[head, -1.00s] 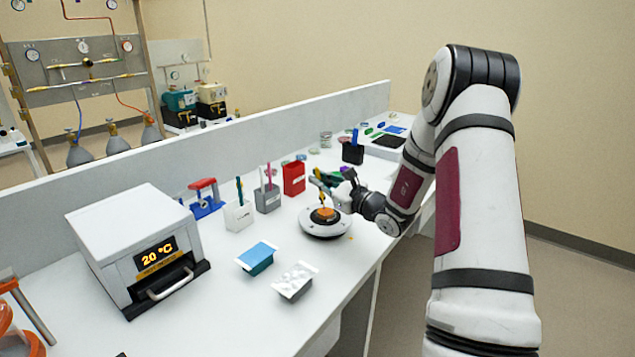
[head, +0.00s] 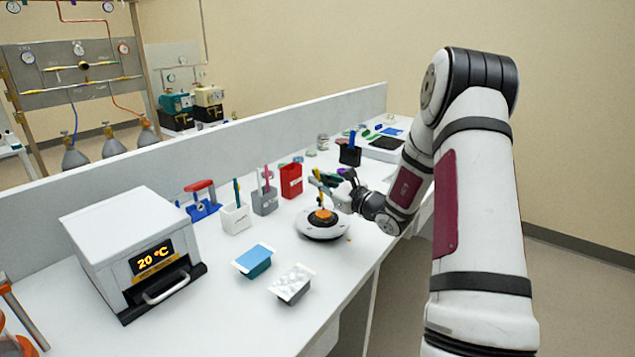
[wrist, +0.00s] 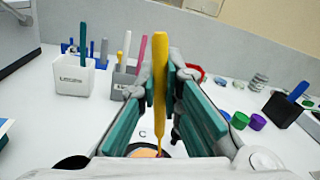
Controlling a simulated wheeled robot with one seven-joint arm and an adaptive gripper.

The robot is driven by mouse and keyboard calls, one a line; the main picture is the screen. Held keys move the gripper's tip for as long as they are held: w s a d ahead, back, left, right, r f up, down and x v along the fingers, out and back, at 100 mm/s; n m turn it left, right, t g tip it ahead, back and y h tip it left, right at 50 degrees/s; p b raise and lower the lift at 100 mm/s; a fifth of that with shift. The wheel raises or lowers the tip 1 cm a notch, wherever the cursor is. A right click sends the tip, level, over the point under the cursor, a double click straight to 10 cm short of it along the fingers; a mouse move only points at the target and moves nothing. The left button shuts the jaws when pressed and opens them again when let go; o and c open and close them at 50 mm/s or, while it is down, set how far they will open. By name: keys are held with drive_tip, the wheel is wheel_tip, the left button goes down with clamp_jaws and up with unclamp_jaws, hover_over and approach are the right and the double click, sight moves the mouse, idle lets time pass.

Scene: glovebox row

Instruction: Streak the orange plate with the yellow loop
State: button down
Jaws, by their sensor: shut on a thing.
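My gripper (head: 325,182) is shut on the yellow loop (head: 321,196), which it holds upright with the tip pointing down. In the wrist view the yellow loop (wrist: 160,85) stands between the two green-padded fingers (wrist: 160,110). The orange plate (head: 322,215) sits on top of the round white turntable (head: 322,232). The loop's tip is over the orange plate; I cannot tell whether it touches. In the wrist view the orange plate (wrist: 143,153) is mostly hidden by my gripper.
A white holder (head: 236,218), a grey holder (head: 265,203) and a red holder (head: 291,181) stand behind and left. A blue-topped box (head: 254,260) and a white packet box (head: 292,284) lie in front. An oven (head: 135,252) stands at left. A black holder (head: 350,155) is farther back.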

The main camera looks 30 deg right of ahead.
drive_tip(key=shift+r+p, duration=1.1)
drive_tip(key=shift+r, duration=1.9)
